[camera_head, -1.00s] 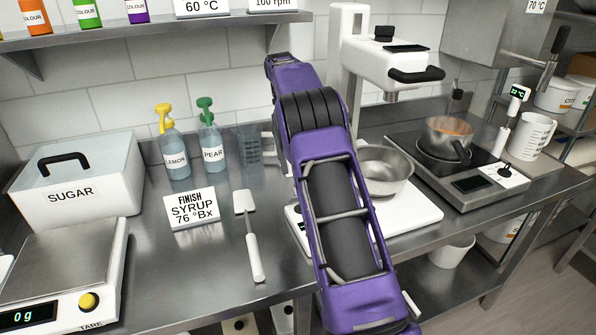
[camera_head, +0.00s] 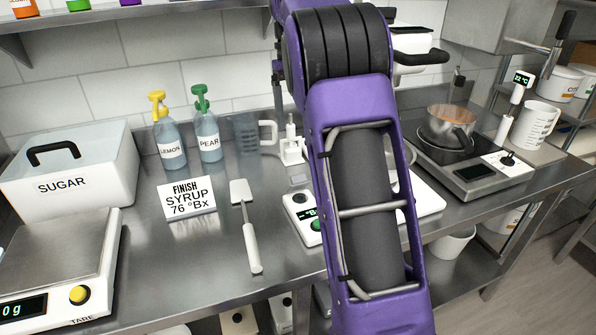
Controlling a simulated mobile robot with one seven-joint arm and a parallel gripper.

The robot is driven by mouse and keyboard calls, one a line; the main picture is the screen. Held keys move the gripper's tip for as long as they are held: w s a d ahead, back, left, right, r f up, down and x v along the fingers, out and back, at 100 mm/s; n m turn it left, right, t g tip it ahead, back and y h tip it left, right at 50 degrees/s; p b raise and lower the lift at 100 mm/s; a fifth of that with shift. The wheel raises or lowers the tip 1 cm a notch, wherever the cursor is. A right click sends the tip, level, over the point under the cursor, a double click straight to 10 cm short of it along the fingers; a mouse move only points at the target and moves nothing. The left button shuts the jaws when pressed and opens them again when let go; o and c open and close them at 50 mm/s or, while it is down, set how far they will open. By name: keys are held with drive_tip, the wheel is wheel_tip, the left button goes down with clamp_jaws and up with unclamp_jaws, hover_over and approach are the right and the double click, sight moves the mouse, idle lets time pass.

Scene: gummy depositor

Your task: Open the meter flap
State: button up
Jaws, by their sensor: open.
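The meter (camera_head: 301,214) is a low white unit on the counter with a dark round spot, a green-lit "°Bx" display and a green button. My purple arm covers its right part. I cannot make out its flap clearly. A small white upright fixture (camera_head: 292,150) stands just behind it; whether it belongs to the meter is unclear. My arm (camera_head: 362,190) reaches up from the bottom and bends at the top. My gripper is hidden behind the arm.
Pump bottles (camera_head: 207,137) and a clear jug (camera_head: 247,135) stand behind. A hot plate with a pot (camera_head: 446,127) is at right. The front counter is bare around the spatula.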

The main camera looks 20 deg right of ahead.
sight(298, 176)
drive_tip(key=f+b, duration=0.1)
drive_tip(key=f, duration=0.4)
drive_tip(key=f+t+b, duration=0.1)
drive_tip(key=f, duration=0.3)
drive_tip(key=f+t+b, duration=0.1)
drive_tip(key=f+b, duration=0.1)
drive_tip(key=f, duration=0.3)
drive_tip(key=shift+s+f, duration=0.35)
drive_tip(key=shift+s, duration=0.05)
drive_tip(key=shift+c, duration=0.2)
clamp_jaws()
